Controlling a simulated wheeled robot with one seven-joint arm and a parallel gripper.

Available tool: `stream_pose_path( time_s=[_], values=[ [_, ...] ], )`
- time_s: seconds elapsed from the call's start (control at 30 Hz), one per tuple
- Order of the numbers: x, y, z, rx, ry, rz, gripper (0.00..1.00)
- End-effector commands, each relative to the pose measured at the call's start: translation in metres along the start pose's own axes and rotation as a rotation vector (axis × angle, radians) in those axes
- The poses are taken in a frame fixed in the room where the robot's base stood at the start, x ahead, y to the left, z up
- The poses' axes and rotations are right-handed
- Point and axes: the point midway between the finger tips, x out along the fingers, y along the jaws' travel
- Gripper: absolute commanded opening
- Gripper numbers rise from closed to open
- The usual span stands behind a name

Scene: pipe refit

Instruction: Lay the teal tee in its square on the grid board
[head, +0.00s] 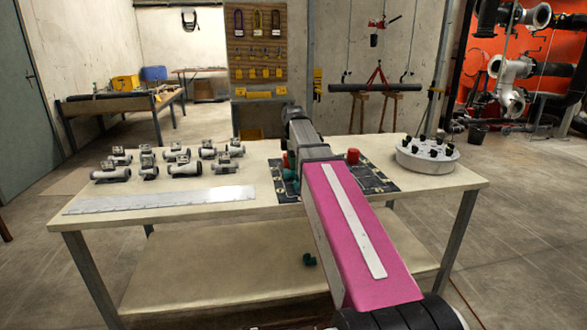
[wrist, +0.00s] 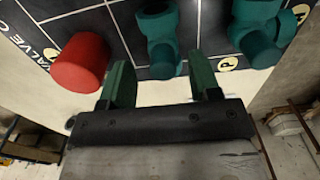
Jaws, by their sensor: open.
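The dark grid board (head: 378,180) lies on the table, partly hidden behind my arm. In the wrist view its pale lines and lettering (wrist: 50,52) show. Two teal fittings lie on it there: one (wrist: 160,38) just beyond my fingers and another (wrist: 260,28) to the right. Which is the tee I cannot tell for sure. My arm hides the fingers in the head view.
A red cylinder (wrist: 82,62) stands on the board, also seen in the head view (head: 353,156). Several grey fittings (head: 185,168) stand left on the table, behind a metal ruler (head: 160,200). A round pale holder with black knobs (head: 428,155) stands right.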

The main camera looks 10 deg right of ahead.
Motion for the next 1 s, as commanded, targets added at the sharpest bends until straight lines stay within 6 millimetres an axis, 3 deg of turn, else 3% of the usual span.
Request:
stream_pose_path(
  time_s=[0.2,0.5,1.0],
  values=[
    [-0.042,0.002,0.0,0.0,0.001,0.002,0.57],
    [-0.081,0.001,0.0,0.001,0.001,0.0,0.57],
    [-0.089,0.0,0.0,0.001,0.001,-0.002,0.57]
  ],
)
